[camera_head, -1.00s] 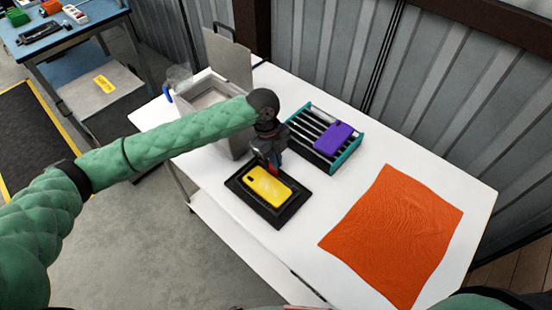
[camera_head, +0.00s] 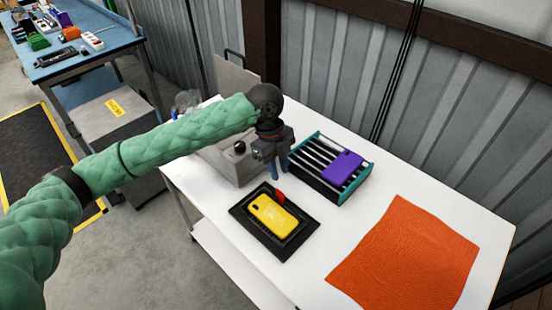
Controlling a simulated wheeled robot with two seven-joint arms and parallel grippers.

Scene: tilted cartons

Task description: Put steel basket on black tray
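The black tray (camera_head: 303,248) lies flat on the white table and has a yellow phone-shaped thing (camera_head: 273,215) on it. A small red piece (camera_head: 280,197) shows at the tray's back edge. A rack of steel bars with teal sides (camera_head: 357,183) stands behind and to the right of the tray, with a purple phone-shaped thing (camera_head: 342,167) on it. I cannot tell for sure that this rack is the steel basket. My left gripper (camera_head: 272,172) hangs over the table behind the tray, left of the rack. Its finger opening is unclear. My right gripper is out of view.
A grey open-lidded box (camera_head: 236,170) stands behind my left arm, partly hidden. An orange cloth (camera_head: 405,260) covers the right front of the white table (camera_head: 455,205). A blue workbench (camera_head: 95,50) with several items stands at the far left.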

